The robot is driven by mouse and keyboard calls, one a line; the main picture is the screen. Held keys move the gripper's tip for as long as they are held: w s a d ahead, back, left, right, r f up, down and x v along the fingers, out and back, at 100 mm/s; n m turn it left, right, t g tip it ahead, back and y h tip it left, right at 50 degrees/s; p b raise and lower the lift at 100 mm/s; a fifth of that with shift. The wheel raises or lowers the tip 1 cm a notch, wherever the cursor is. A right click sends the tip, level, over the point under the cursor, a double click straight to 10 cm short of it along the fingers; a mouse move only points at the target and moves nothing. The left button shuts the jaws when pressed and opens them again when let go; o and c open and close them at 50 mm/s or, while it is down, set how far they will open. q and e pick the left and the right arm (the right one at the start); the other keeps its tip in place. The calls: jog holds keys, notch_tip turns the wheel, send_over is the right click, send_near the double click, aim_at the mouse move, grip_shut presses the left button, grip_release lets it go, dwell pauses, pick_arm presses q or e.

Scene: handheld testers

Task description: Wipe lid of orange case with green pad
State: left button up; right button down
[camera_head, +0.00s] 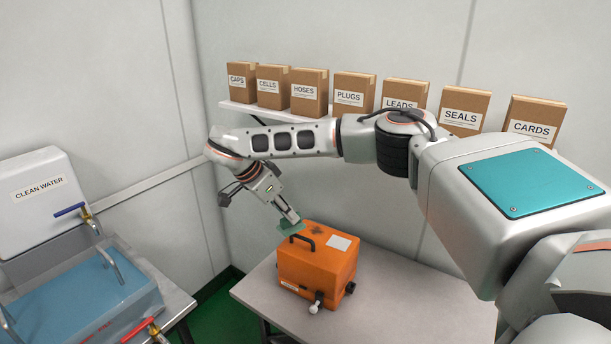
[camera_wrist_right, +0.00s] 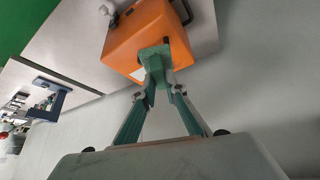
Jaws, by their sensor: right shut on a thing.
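The orange case (camera_head: 335,272) stands on the table, with a black handle, a white label and a dark smudge (camera_head: 316,231) on its lid. My right gripper (camera_head: 293,218) is shut on the green pad (camera_head: 291,228), at the lid's back left edge. In the right wrist view the fingers (camera_wrist_right: 157,72) grip the green pad (camera_wrist_right: 153,53), which overlaps the orange case (camera_wrist_right: 138,38). I cannot tell whether the pad touches the lid. My left gripper is not in view.
The grey table (camera_head: 420,295) is clear right of the case. A sink basin (camera_head: 75,305) with blue- and red-handled taps and a clean water tank (camera_head: 40,200) stand at left. Several labelled cardboard boxes (camera_head: 349,92) line a wall shelf behind my right arm.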

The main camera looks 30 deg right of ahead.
jog(key=w+d+r+n+t+y+p, duration=0.25)
jog(key=w+d+r+n+t, duration=0.3)
jog(key=d+n, duration=0.5)
jog(key=shift+n+y, duration=0.45)
jog(key=shift+n, duration=0.3)
jog(key=f, duration=0.1)
jog(key=a+f, duration=0.1)
jog(key=f, duration=0.1)
jog(key=a+f, duration=0.1)
jog(key=f, duration=0.1)
jog(key=shift+s+f, duration=0.15)
jog(key=shift+s, duration=0.2)
jog(key=shift+s+d, duration=0.1)
